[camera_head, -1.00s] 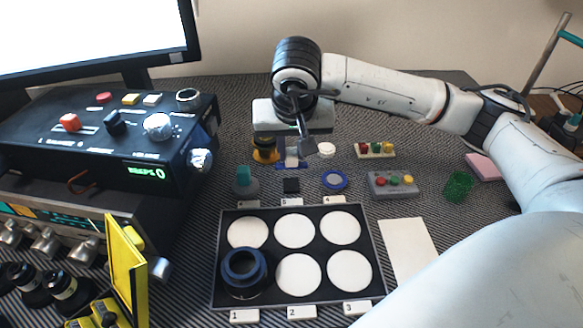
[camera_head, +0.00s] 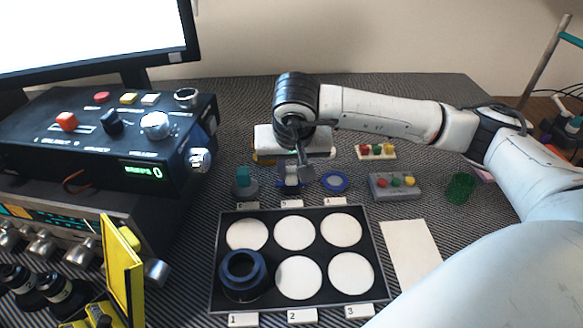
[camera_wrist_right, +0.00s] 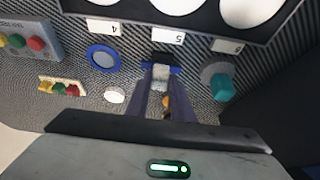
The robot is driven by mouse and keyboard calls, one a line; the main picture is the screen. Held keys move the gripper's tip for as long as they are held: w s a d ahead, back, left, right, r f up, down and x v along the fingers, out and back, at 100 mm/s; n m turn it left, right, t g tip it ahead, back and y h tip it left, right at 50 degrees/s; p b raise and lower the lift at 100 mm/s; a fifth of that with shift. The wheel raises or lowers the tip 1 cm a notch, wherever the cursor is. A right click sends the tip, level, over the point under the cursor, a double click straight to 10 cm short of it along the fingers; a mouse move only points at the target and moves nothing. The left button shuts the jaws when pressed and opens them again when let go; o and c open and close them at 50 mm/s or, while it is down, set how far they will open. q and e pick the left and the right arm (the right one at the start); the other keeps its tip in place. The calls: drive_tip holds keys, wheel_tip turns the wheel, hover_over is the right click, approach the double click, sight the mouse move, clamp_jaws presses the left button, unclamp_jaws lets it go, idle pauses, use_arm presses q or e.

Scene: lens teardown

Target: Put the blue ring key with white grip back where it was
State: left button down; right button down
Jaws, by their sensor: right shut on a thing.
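The blue ring key with white grip (camera_head: 291,181) is held low over the mat just behind the tray's back edge, above label 5. It also shows in the right wrist view (camera_wrist_right: 160,75), its pale grip between the fingertips and its blue part beyond. My right gripper (camera_head: 303,172) is shut on it, and its fingers (camera_wrist_right: 161,98) point down to it. I cannot tell whether the key touches the mat. The dark square pad seen earlier behind label 5 is mostly hidden. My left gripper is not in view.
A teal knob on a grey disc (camera_head: 243,181) stands left of the key, and a blue ring disc (camera_head: 335,182) lies to its right. The black tray (camera_head: 215,270) holds a blue lens ring (camera_head: 243,268) at label 1. A grey button box (camera_head: 394,187) sits further right.

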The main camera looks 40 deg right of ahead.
drive_tip(key=c, duration=1.5)
unclamp_jaws()
drive_tip(key=shift+c, duration=0.2)
drive_tip(key=shift+r+p, duration=0.25)
drive_tip(key=shift+p, duration=0.1)
drive_tip(key=p+v, duration=0.1)
drive_tip(key=v, duration=1.1)
drive_tip(key=shift+r, duration=0.35)
